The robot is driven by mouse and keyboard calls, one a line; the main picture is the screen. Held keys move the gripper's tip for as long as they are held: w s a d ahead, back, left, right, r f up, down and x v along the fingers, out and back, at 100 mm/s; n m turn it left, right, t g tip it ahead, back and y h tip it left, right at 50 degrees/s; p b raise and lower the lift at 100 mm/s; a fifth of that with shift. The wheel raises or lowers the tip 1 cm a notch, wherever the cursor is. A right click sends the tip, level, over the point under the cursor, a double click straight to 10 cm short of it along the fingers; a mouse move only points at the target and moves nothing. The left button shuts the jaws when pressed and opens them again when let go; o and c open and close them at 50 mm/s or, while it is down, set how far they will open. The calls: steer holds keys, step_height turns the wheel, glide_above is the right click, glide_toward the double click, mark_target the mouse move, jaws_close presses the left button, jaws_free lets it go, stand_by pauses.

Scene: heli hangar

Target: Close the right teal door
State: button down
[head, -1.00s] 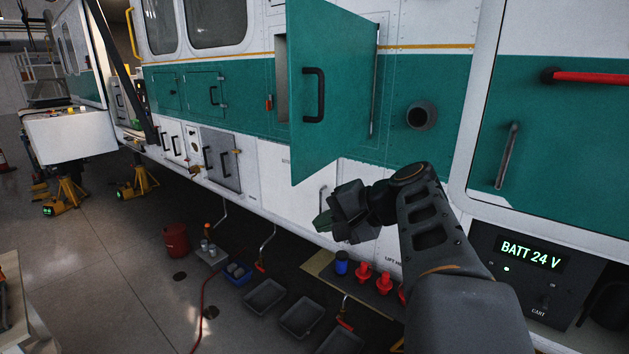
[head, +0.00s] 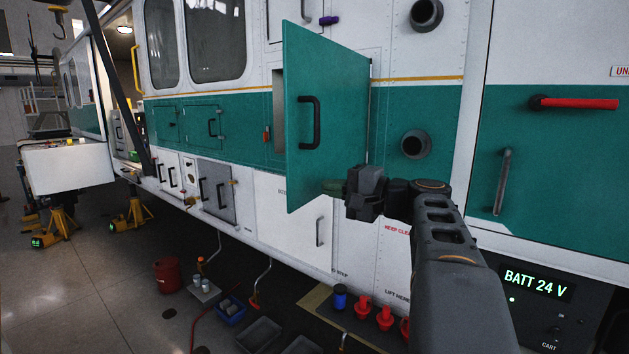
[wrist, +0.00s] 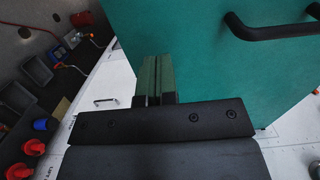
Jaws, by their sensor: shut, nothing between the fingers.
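The right teal door (head: 330,130) stands swung open from the helicopter's side, its outer face with a black handle (head: 309,122) toward me.
A smaller closed teal door (head: 203,124) with a handle is further left. A round grey port (head: 416,144) sits right of the open door. Red caps (head: 384,317), a blue cap (head: 340,297) and grey trays (head: 259,335) are below. A red handle (head: 575,103) is at right.

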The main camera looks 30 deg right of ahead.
mark_target(304, 183)
steer(key=p+x, duration=0.1)
steer(key=x, duration=0.3)
steer(key=shift+w, duration=0.1)
steer(key=shift+w+a, duration=0.1)
stand_by(0.3)
